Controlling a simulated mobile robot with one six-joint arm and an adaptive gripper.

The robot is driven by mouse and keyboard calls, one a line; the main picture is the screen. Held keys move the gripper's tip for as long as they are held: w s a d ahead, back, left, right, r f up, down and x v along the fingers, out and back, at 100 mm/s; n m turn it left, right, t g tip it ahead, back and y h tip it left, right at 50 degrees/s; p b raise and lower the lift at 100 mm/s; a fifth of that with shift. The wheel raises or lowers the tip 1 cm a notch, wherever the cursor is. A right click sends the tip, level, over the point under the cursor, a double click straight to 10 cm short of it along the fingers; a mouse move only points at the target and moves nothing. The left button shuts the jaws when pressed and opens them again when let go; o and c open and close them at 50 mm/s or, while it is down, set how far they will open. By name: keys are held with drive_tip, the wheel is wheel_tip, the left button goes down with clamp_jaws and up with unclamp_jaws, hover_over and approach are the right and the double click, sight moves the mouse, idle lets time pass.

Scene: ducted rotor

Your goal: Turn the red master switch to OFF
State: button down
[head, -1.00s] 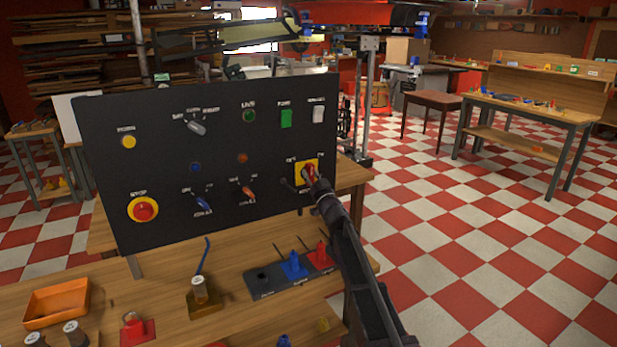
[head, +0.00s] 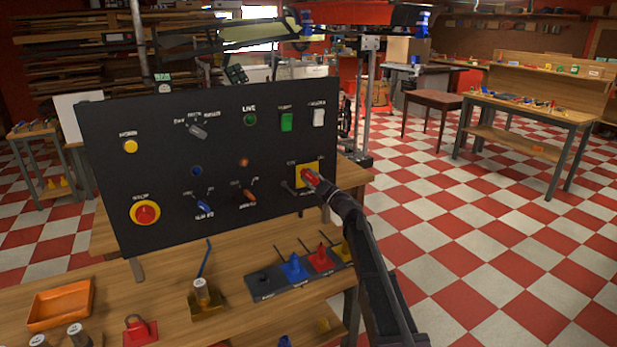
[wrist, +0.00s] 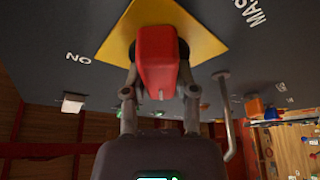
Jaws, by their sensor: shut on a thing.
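The red master switch (head: 308,176) sits on a yellow square plate (head: 312,164) at the right end of the black panel. Its red handle slants toward the upper left, the side of the left label. In the wrist view the red handle (wrist: 157,62) stands in front of the yellow plate (wrist: 190,22), and the ON label (wrist: 77,58) reads upside down at the left. My gripper (head: 318,187) is at the switch, its two fingers on either side of the handle, shut on it. My arm comes in from the lower right and hides part of the panel's edge.
The black panel (head: 235,160) also carries a red stop button (head: 146,213) and several other knobs and lamps. A thin grey lever (wrist: 226,115) is close beside my gripper. A wooden bench (head: 175,290) below holds several coloured parts and an orange tray (head: 60,305).

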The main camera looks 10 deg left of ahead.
drive_tip(key=shift+s+a+n, duration=0.15)
drive_tip(key=shift+n, duration=0.25)
drive_tip(key=shift+c, duration=2)
unclamp_jaws()
drive_tip(key=shift+r, duration=0.1)
